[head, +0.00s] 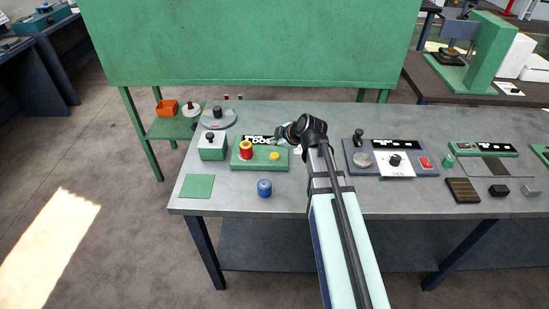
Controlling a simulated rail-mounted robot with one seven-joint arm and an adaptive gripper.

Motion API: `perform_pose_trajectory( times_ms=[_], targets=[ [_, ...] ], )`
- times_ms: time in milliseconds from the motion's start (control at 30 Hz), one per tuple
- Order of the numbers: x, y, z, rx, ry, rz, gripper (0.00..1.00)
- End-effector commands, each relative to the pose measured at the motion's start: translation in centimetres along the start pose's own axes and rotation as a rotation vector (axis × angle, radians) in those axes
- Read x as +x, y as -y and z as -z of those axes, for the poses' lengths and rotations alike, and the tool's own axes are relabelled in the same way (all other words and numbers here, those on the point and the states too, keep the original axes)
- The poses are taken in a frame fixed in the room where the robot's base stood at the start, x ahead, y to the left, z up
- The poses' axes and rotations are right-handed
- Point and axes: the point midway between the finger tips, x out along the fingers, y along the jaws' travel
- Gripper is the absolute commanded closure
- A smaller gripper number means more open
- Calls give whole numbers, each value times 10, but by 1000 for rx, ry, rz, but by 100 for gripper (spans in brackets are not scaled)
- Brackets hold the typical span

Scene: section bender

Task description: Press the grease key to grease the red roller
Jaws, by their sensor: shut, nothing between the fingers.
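A black label with white lettering (258,140) is along the plate's back edge, partly covered by my gripper. My gripper (277,142) is shut and empty, behind and just above the yellow piece. Its fingertips are small here, and I cannot tell whether they touch anything.
A blue cylinder (264,188) stands in front of the plate, and a green square (197,186) lies at front left. A grey-green box with a black knob (212,147) is left of the plate. A control panel (391,158) is right of my arm.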

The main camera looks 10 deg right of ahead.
Motion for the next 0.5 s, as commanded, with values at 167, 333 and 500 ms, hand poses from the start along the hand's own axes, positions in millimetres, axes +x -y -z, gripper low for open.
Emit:
perform_pose_trajectory(
  times_ms=[167,333,500],
  targets=[
    [18,13,-13,0,0,1,100],
    [23,17,-17,0,0,1,100],
    [23,16,-16,0,0,1,100]
  ],
)
